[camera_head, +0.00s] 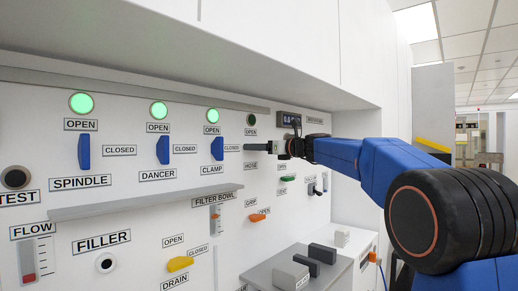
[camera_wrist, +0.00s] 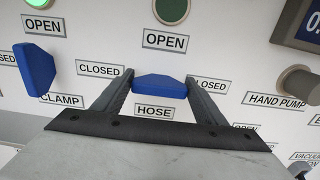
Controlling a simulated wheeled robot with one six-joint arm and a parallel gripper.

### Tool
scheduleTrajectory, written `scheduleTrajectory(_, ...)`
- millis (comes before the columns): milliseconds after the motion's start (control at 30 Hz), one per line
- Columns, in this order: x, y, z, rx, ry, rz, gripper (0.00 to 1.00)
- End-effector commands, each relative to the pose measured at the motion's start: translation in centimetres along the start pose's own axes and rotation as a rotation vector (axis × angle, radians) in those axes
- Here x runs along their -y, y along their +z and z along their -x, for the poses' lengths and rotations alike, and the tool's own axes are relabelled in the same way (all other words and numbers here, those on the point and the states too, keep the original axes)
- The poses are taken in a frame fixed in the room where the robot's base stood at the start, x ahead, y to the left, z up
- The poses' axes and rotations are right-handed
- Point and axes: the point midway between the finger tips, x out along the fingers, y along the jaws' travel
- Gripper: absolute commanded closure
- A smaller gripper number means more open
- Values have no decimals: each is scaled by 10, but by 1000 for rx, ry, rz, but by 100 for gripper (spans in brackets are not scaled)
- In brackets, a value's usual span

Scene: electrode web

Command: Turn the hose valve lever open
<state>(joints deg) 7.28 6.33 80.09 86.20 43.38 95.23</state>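The hose valve lever (camera_wrist: 160,87) is a blue bar lying level in the wrist view, above the HOSE label, with OPEN above it and CLOSED to its right. My gripper (camera_wrist: 160,80) has its fingers wide apart, one at each end of the lever, with the lever between them. The fingertips look very close to the lever's ends; I cannot tell whether they touch. In the head view my gripper (camera_head: 258,147) reaches the panel from the right above the HOSE label, and the lever is hidden there. The hose lamp (camera_wrist: 171,10) is dark.
The blue clamp lever (camera_wrist: 36,69) is upright just left of my gripper, and its lamp (camera_head: 212,115) is green. A hand pump knob (camera_wrist: 299,85) sits to the right. A shelf strip (camera_head: 145,199) and a grey box (camera_head: 290,275) stand out lower down.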

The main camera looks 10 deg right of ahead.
Motion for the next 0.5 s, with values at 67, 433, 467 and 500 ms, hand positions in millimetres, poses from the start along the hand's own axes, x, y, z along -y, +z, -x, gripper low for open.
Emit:
scheduleTrajectory(67, 0, 0, 0, 0, 0, 0, 55)
scheduleTrajectory(433, 0, 0, 0, 0, 0, 35, 60)
scheduleTrajectory(467, 0, 0, 0, 0, 0, 46, 60)
scheduleTrajectory(500, 0, 0, 0, 0, 0, 62, 60)
